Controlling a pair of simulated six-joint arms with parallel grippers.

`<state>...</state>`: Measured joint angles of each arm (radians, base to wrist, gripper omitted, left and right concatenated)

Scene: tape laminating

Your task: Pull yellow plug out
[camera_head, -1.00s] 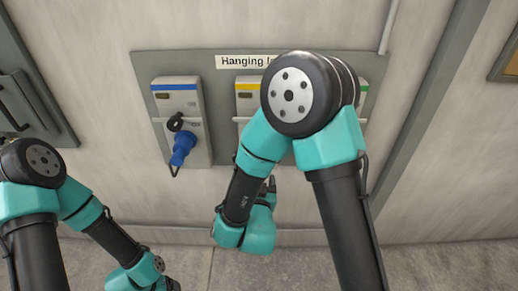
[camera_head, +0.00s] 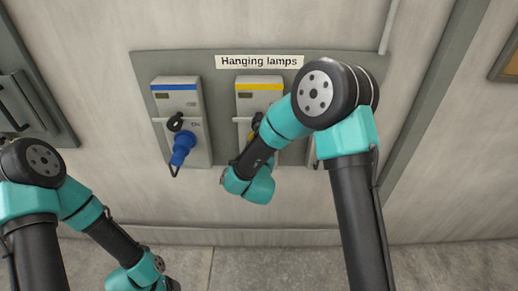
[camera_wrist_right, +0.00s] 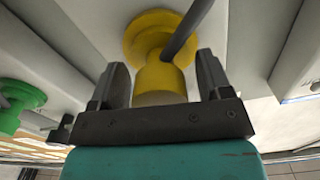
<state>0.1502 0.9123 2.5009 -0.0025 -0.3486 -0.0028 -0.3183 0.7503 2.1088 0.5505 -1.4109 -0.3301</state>
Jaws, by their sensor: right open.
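The yellow plug (camera_wrist_right: 158,78) is large in the right wrist view, seated against a round yellow flange on a pale panel. A grey rod or cable crosses in front of it. In the head view my right arm covers most of the plug, below the yellow-striped socket box (camera_head: 259,87). My right gripper (camera_wrist_right: 162,72) is open, with one finger on each side of the plug. I cannot tell whether the fingers touch it. My left arm is low at the left of the head view, with its fingers out of the picture.
A blue plug (camera_head: 182,148) sits in the blue-striped box (camera_head: 176,97) to the left. A green plug (camera_wrist_right: 18,103) shows at the left of the right wrist view. The label "Hanging lamps" (camera_head: 259,62) is above the boxes.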

